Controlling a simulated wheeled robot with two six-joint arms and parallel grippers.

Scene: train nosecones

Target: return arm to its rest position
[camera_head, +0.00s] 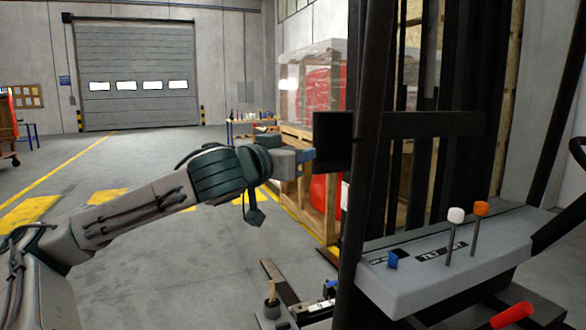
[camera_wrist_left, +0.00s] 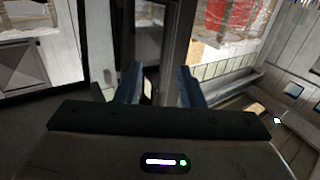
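My left arm comes in from the left in the head view and stretches across to the middle. Its gripper (camera_head: 307,156) points right, close to a dark mast post of the forklift-like machine (camera_head: 440,262). In the left wrist view my left gripper (camera_wrist_left: 160,82) shows two blue fingers set apart, with nothing seen held between them. A dark upright post shows beyond the fingers; whether they touch it I cannot tell. My right gripper is not seen in either view.
The machine's console has a white-knobbed lever (camera_head: 456,215) and an orange-knobbed lever (camera_head: 481,209). A wooden crate (camera_head: 330,213) with red, plastic-wrapped contents stands behind the mast. Open grey floor (camera_head: 170,250) lies left and below my arm. A roller door (camera_head: 137,75) is far back.

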